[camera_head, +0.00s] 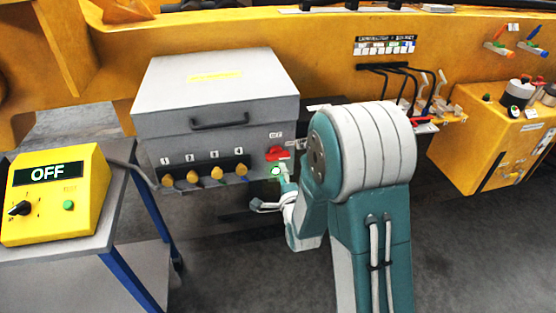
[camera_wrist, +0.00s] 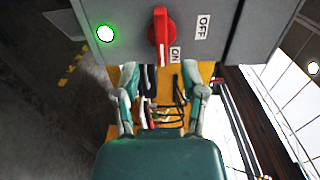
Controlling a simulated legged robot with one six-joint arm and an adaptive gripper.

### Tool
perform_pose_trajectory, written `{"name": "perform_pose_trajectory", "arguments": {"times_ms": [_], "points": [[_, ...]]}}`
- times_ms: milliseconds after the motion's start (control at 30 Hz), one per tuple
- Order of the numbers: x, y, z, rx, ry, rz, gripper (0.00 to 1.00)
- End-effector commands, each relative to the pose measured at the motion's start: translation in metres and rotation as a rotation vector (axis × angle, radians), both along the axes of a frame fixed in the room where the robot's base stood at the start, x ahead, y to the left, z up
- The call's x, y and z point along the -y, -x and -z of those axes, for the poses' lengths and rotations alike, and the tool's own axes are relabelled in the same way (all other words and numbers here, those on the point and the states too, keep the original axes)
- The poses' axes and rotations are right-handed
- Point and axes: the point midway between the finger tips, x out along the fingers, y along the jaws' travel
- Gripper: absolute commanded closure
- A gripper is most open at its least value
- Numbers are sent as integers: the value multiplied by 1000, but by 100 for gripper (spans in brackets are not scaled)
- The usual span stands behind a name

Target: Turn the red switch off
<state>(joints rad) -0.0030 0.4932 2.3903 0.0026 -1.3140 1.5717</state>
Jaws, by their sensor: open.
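The red switch (camera_head: 276,153) is on the front right of the grey control box, between an OFF label above it and a green light below. It shows larger in the wrist view (camera_wrist: 160,36), where its handle points down toward the ON label (camera_wrist: 174,56), and the OFF label (camera_wrist: 202,27) is to its right. The green light (camera_wrist: 105,34) is lit. My gripper (camera_wrist: 163,84) is open and empty, its two fingers spread apart just below the handle in the wrist view. In the head view my gripper (camera_head: 271,189) is low in front of the box, near the switch.
The grey box (camera_head: 215,110) has a black handle and several yellow knobs (camera_head: 205,175) left of the switch. A yellow unit reading OFF (camera_head: 55,195) sits on a cart at left. Cables and levers (camera_head: 400,80) hang on the yellow machine behind.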

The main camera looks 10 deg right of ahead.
Motion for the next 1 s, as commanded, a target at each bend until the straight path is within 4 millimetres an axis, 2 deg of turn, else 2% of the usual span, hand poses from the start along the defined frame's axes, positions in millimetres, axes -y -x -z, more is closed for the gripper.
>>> {"name": "perform_pose_trajectory", "arguments": {"times_ms": [100,300,467,700,733,833,867,1000], "points": [[1,-23,0,1,0,0,46],[0,-53,0,0,1,0,46],[0,-63,0,-1,1,0,46],[0,-64,0,-1,2,0,46],[0,-64,0,-1,2,0,50],[0,-64,0,-1,2,0,95],[0,-64,0,-1,2,0,100],[0,-64,0,-3,2,0,100]]}}
